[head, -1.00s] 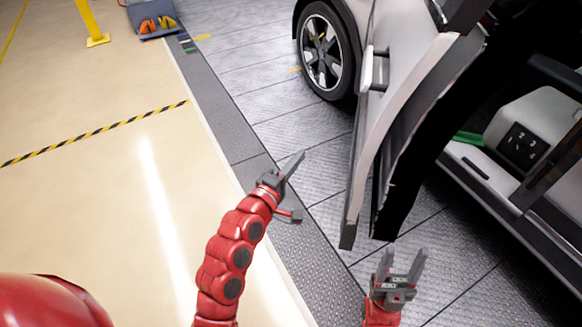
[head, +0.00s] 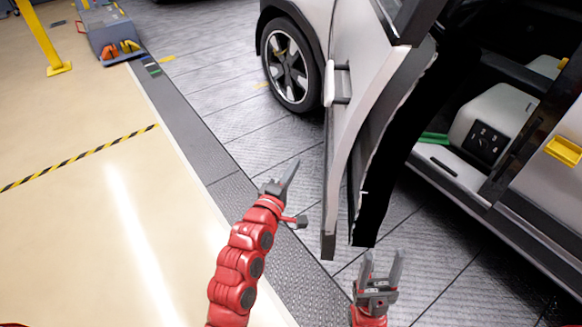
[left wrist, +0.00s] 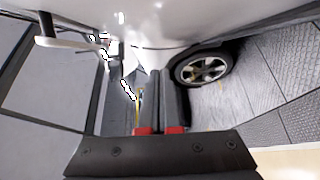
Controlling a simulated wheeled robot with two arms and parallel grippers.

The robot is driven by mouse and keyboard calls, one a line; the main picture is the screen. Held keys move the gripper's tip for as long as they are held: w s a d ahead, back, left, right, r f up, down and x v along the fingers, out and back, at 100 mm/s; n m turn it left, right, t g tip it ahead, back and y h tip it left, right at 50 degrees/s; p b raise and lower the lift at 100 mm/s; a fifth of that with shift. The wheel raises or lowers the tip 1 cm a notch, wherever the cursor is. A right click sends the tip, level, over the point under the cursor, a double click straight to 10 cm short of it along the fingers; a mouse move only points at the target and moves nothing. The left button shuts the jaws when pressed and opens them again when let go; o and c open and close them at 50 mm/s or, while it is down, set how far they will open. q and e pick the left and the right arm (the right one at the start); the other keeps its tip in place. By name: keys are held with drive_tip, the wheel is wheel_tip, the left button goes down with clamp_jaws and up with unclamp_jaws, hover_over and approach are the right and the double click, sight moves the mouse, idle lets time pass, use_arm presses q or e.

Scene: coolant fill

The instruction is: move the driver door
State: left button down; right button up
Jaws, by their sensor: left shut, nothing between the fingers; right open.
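The driver door (head: 362,100) of the silver car stands open in the head view, swung out from the body, with its outer handle (head: 337,84) facing left. My left gripper (head: 290,178) is shut and empty, just left of the door's lower edge and apart from it. My right gripper (head: 382,268) is open and empty, below the door's lower end in the picture. I cannot tell how near it is to the door.
The car's front wheel (head: 289,65) is beyond the door. The sill and seat base (head: 490,125) show through the doorway. A yellow post (head: 40,40) and a grey-blue case (head: 108,35) stand at the upper left. The cream floor at left is clear.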

use_arm(q)
drive_tip(key=s+d+p, duration=0.1)
drive_tip(key=d+p, duration=0.2)
drive_tip(key=d, duration=0.4)
drive_tip(key=shift+s+d, duration=0.25)
drive_tip(key=shift+a, duration=0.1)
